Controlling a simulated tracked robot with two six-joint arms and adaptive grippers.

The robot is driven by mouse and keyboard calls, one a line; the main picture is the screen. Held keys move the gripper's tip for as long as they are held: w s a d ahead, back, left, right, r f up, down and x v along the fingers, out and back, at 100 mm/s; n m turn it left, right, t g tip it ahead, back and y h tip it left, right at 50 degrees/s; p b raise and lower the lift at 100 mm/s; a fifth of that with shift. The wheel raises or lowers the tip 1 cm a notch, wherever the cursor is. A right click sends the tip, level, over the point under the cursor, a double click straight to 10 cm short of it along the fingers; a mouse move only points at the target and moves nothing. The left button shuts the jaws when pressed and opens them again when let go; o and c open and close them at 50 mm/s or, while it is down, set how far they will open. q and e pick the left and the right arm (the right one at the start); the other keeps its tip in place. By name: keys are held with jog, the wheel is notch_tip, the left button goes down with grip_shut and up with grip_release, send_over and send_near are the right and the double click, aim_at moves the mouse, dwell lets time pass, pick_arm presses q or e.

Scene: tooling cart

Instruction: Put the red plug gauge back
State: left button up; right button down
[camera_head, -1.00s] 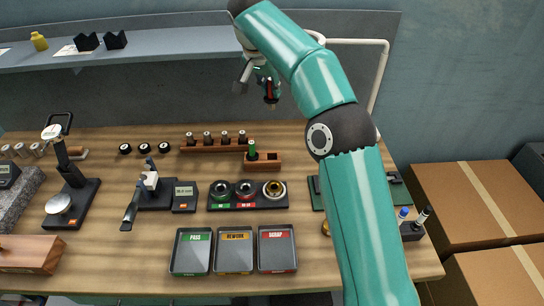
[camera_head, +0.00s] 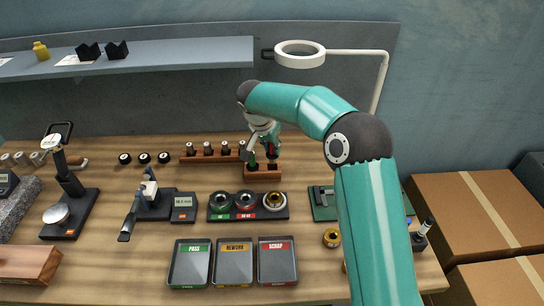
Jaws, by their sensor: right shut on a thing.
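My right gripper (camera_head: 268,139) reaches down over the back of the bench, shut on the red plug gauge (camera_head: 271,152). The gauge hangs upright at the right part of a small wooden block (camera_head: 263,174), beside the green plug gauge (camera_head: 252,163) that stands in the block's left part. The red gauge's lower end is at the block, but I cannot tell whether it is inside the hole or just above it. The gripper and the dark gauge overlap, so little red shows. My left gripper is not in view.
A longer wooden rack (camera_head: 208,154) with several gauges stands just left and behind. Ring gauges sit in a dark holder (camera_head: 218,214) in front. Pass, rework and scrap trays (camera_head: 190,285) lie nearer. A ring lamp (camera_head: 300,53) hangs behind, above the arm.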

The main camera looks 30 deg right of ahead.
aim_at(271, 153)
notch_tip(271, 153, down, 4)
dwell(0.4)
jog(key=shift+f+b, duration=0.3)
jog(key=shift+f, duration=0.15)
jog(key=c, duration=1.1)
grip_release()
jog(key=shift+r, duration=0.1)
jog(key=shift+r, duration=0.1)
jog(key=shift+r+p, duration=0.45)
jog(key=shift+p, duration=0.2)
jog(key=b+v, duration=0.2)
jog(key=v, duration=0.9)
jog(key=shift+a+r, duration=0.2)
jog(key=shift+r, duration=0.05)
